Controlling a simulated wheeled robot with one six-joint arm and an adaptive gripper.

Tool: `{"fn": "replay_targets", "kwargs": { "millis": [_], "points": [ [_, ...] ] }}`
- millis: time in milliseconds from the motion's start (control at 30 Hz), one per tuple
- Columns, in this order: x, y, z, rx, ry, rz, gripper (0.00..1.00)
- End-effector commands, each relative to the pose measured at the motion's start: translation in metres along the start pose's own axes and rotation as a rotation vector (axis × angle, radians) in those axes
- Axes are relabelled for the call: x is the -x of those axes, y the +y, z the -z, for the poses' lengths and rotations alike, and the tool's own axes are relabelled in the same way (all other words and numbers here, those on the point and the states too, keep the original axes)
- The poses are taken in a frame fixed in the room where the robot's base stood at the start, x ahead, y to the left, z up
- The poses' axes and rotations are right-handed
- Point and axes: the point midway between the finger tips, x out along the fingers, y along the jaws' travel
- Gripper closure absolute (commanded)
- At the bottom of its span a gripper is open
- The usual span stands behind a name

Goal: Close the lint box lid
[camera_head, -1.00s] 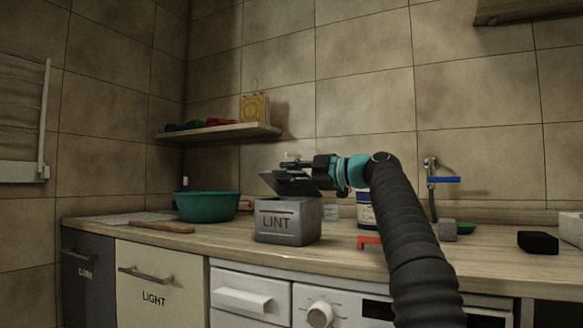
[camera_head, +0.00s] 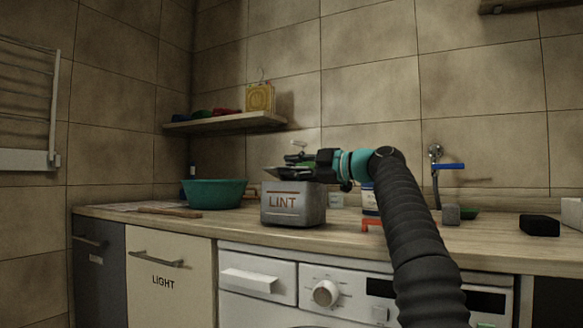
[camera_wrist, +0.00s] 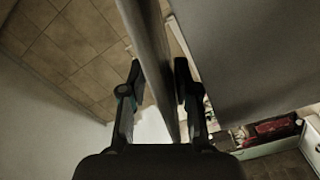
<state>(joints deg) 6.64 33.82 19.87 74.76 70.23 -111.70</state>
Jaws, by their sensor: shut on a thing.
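The grey lint box (camera_head: 293,204), marked LINT, stands upright on the counter. Its grey lid (camera_head: 272,174) is close over the box top, slightly tilted, with its left edge a little higher. My gripper (camera_head: 306,169) is at the lid, just above the box. In the wrist view, my gripper (camera_wrist: 157,82) has its two fingers on either side of a thin grey slab (camera_wrist: 148,42), which looks like the lid, and is shut on it. The gripper hides the lid's right part in the head view, so I cannot tell whether the lid touches the box rim.
A teal bowl (camera_head: 214,195) and a wooden board (camera_head: 170,212) lie left of the box. A shelf (camera_head: 228,122) hangs above left.

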Motion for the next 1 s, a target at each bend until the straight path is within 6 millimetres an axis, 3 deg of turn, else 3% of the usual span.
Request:
{"fn": "replay_targets", "kwargs": {
  "millis": [33,67,100,567,767,1000],
  "points": [
    [-0.001,-0.004,-0.006,-0.010,-0.005,0.007,1.00],
    [-0.001,-0.004,-0.006,-0.010,-0.005,0.007,0.62],
    [-0.001,-0.004,-0.006,-0.010,-0.004,0.007,0.56],
    [0.005,-0.001,0.000,-0.003,0.000,0.004,0.56],
    [0.024,-0.001,0.000,-0.004,-0.002,0.002,0.56],
    [0.075,-0.001,-0.001,-0.004,-0.004,0.002,0.56]
  ]
}}
